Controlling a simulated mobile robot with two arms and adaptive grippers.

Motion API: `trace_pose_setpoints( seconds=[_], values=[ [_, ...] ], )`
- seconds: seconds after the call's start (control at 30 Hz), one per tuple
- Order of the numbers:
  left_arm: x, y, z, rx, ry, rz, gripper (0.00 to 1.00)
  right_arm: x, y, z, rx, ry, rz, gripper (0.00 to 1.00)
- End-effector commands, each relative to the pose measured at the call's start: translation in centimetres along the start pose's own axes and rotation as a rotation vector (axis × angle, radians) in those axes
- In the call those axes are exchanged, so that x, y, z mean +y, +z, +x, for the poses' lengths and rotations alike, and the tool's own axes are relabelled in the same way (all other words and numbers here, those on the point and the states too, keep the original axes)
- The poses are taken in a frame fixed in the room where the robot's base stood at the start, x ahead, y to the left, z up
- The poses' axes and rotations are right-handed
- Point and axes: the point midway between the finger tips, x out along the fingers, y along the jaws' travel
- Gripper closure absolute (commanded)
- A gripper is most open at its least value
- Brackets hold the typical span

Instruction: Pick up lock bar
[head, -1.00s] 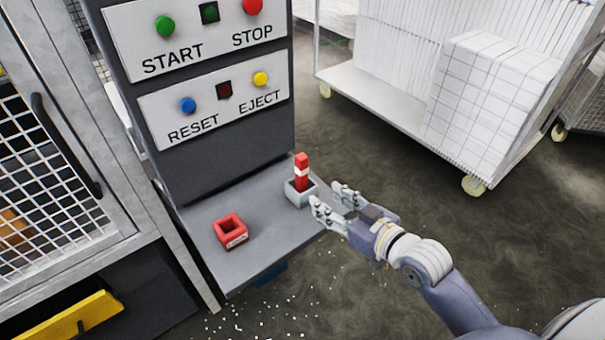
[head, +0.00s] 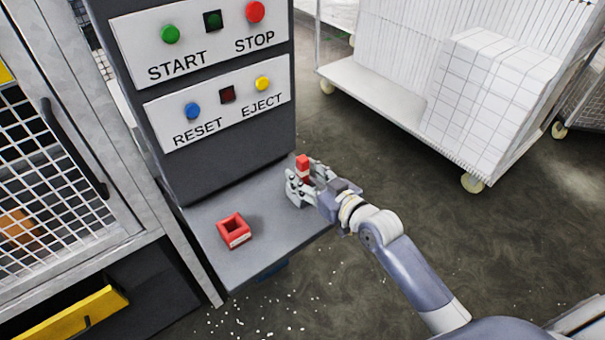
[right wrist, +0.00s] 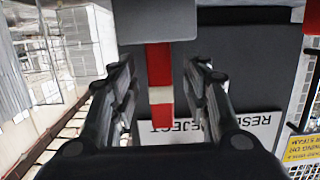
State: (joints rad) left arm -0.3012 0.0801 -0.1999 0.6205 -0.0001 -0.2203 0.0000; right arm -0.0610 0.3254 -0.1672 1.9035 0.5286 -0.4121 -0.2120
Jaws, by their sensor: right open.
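The lock bar (head: 303,168) is a red bar with a white band. It stands upright in a grey holder at the right end of the grey shelf. My right gripper (head: 305,181) is at the bar, with its open fingers around it on both sides. In the right wrist view the lock bar (right wrist: 159,85) shows between the two open fingers (right wrist: 160,95), with gaps on both sides. The grey holder (right wrist: 155,20) is at the top of that view. In the head view the fingers hide most of the holder and the bar's lower part. My left gripper is not in view.
A red square socket (head: 234,231) sits on the shelf (head: 270,245) to the left of the bar. The button panel (head: 218,100) rises behind the shelf. A mesh door (head: 60,170) is at the left. A cart with white sheets (head: 480,100) stands at the back right.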

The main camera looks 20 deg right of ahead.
Motion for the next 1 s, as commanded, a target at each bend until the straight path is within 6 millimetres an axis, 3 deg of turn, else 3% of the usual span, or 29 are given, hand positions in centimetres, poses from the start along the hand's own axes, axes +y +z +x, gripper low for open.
trace_pose_setpoints(
  seconds=[0.13,0.4,0.6,1.0],
  values=[
    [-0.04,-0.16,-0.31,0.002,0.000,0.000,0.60,-0.02,-0.03,1.17,0.000,-0.001,-0.001,0.57],
    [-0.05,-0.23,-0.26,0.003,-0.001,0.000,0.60,-0.03,0.07,1.32,0.000,-0.001,-0.001,0.59],
    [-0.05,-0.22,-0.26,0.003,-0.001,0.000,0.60,-0.02,0.08,1.30,0.000,-0.001,-0.001,1.00],
    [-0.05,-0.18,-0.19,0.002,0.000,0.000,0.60,-0.02,-0.83,1.19,0.006,-0.001,-0.002,1.00]
  ],
)
